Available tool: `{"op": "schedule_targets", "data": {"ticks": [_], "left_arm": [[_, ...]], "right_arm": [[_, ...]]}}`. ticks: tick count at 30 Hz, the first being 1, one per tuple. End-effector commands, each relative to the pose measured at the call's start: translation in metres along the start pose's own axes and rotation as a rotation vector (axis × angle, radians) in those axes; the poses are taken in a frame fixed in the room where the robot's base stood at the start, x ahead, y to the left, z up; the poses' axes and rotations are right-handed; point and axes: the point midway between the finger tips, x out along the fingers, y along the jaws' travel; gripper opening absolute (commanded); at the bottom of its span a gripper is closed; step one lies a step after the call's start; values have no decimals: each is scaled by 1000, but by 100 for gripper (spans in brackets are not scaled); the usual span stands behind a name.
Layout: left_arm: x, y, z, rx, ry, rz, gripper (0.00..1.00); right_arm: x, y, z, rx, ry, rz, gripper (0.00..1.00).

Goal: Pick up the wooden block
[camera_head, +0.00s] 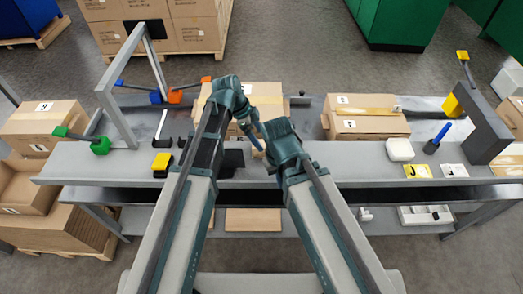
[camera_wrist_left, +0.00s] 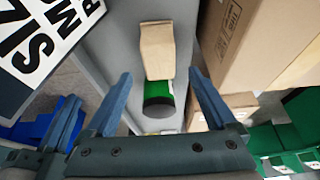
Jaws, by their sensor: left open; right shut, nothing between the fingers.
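The wooden block (camera_wrist_left: 157,50) is tan and shows in the left wrist view at the top middle, on the grey surface just past a green cylinder with a dark end (camera_wrist_left: 160,98). My left gripper (camera_wrist_left: 161,80) is open, its two blue fingers apart, with the cylinder seen between them and the block beyond the fingertips. In the head view my left gripper (camera_head: 252,132) hangs over the middle of the bench; I cannot make out the block there. My right gripper (camera_head: 283,145) is close beside it, shut and empty, its fingers mostly hidden by the wrist.
Cardboard boxes (camera_head: 366,117) stand at the bench's back, and one rises close right of the block in the wrist view (camera_wrist_left: 245,45). A grey frame (camera_head: 116,95) stands at the left, a dark arch (camera_head: 484,125) at the right. A white container (camera_head: 400,149) sits right of the arms.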

Motion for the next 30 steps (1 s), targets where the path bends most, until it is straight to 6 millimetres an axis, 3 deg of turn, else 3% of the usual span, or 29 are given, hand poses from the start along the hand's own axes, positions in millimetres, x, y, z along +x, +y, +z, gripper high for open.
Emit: {"op": "schedule_targets", "data": {"ticks": [12,21,30], "left_arm": [[49,0,10,0,0,0,90],[49,1,8,0,0,0,88],[49,0,8,0,0,0,34]], "right_arm": [[49,-5,-3,0,0,0,0],[48,-5,-3,-1,0,0,0],[48,-5,-3,0,0,0,0]]}}
